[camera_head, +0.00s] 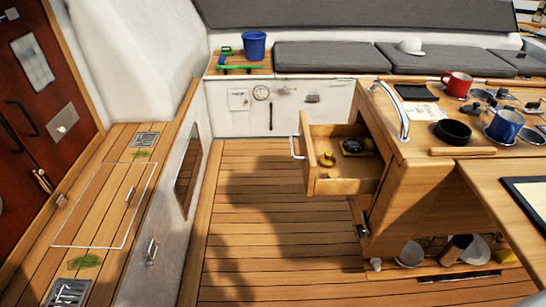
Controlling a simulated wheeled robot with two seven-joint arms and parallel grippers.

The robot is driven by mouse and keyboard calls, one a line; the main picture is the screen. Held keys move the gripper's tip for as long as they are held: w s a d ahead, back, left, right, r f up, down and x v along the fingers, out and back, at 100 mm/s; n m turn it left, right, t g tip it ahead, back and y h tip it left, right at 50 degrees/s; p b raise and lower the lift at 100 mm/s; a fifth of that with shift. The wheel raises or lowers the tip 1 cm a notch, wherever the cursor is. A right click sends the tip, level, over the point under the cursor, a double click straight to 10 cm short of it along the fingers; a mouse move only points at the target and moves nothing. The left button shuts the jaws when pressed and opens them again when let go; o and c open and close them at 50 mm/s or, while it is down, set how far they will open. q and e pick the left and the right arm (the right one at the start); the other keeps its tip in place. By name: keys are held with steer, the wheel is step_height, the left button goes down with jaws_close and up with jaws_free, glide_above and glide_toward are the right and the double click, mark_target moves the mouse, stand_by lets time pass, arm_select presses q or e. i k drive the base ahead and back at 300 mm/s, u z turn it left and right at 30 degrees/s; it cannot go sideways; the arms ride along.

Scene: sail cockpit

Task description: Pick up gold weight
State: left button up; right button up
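An open wooden drawer (340,187) sticks out to the left from the wooden counter unit. Inside it, near its left side, sits a small gold object (327,159) that looks like the gold weight. A dark object with yellow parts (356,147) lies to its right in the same drawer. The drawer's front panel with a metal handle (297,148) faces left. Neither of my grippers shows in the head view.
The counter holds a red mug (457,84), a blue mug (504,126) and a black bowl (452,132). A metal rail (396,108) curves above the drawer. A blue bucket (254,45) stands at the back. The plank floor (270,220) left of the drawer is clear.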

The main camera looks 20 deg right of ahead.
mark_target(326, 160)
steer(key=u, duration=0.1)
steer(key=i, duration=1.35)
steer(key=z, duration=2)
